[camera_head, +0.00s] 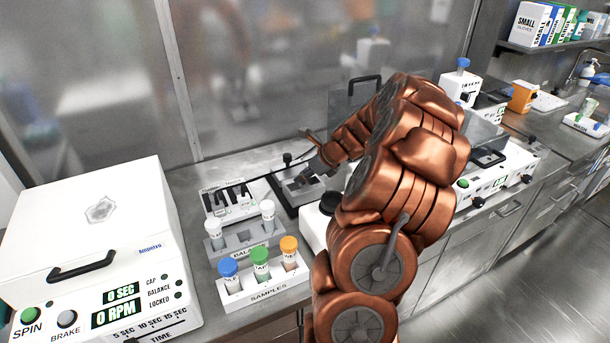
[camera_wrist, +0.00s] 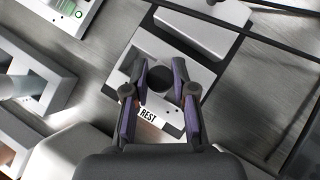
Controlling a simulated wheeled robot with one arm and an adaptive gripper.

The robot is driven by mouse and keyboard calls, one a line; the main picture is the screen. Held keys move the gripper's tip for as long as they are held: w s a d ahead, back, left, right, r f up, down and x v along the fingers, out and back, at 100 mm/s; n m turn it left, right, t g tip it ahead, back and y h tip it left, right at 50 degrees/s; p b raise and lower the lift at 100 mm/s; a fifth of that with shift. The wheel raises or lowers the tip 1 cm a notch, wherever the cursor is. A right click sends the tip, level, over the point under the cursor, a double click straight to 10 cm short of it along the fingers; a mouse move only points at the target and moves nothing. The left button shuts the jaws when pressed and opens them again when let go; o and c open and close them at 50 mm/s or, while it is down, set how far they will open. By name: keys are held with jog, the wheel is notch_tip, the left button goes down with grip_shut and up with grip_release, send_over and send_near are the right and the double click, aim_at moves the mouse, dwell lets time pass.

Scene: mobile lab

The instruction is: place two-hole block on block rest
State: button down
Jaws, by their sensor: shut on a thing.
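In the wrist view the fingers of my gripper (camera_wrist: 160,68) are on either side of a dark round part (camera_wrist: 160,80), which I take to be the top of the two-hole block. Most of the block, including its holes, cannot be made out. The grey block rest (camera_wrist: 203,76), with a white REST label, is directly beneath and around it in the picture. I cannot tell whether the block touches the rest. In the head view my gripper (camera_head: 308,179) points down over a dark tray area behind the sample racks, and my arm covers much of what lies to its right.
A white centrifuge (camera_head: 95,230) stands at the left. A balance rack (camera_head: 245,243) and a samples rack (camera_head: 262,291) with blue, green and orange capped tubes are in front of my gripper. Several white instruments (camera_head: 495,175) stand to the right, and the wall is close behind.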

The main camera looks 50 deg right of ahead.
jog(key=c, duration=1)
grip_release()
jog(key=shift+f, duration=0.1)
jog(key=shift+o, duration=0.2)
